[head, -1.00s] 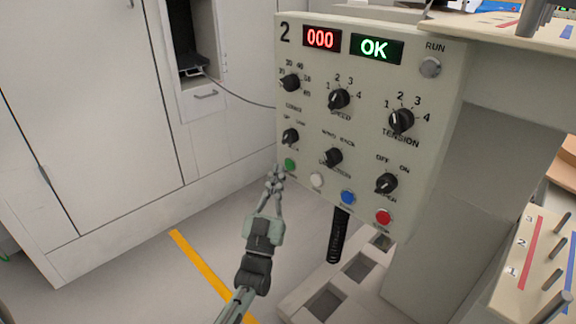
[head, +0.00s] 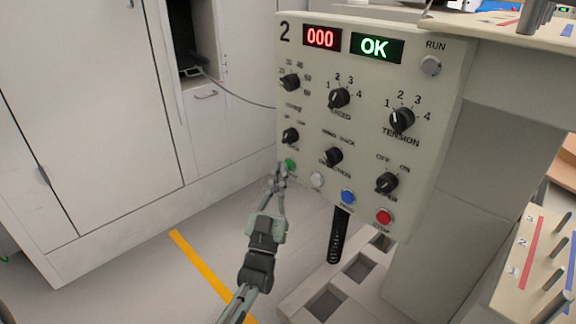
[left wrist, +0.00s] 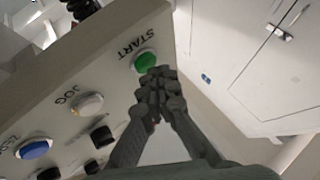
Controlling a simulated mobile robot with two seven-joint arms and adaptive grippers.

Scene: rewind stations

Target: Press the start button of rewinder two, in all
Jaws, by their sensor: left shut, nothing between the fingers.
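My right gripper is not in view.
Beside the start button are a white jog button (head: 317,180), a blue button (head: 348,197) and a red button (head: 384,217). Several black knobs sit above. White cabinets (head: 95,100) stand at left. A pegged board (head: 535,262) is at right.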

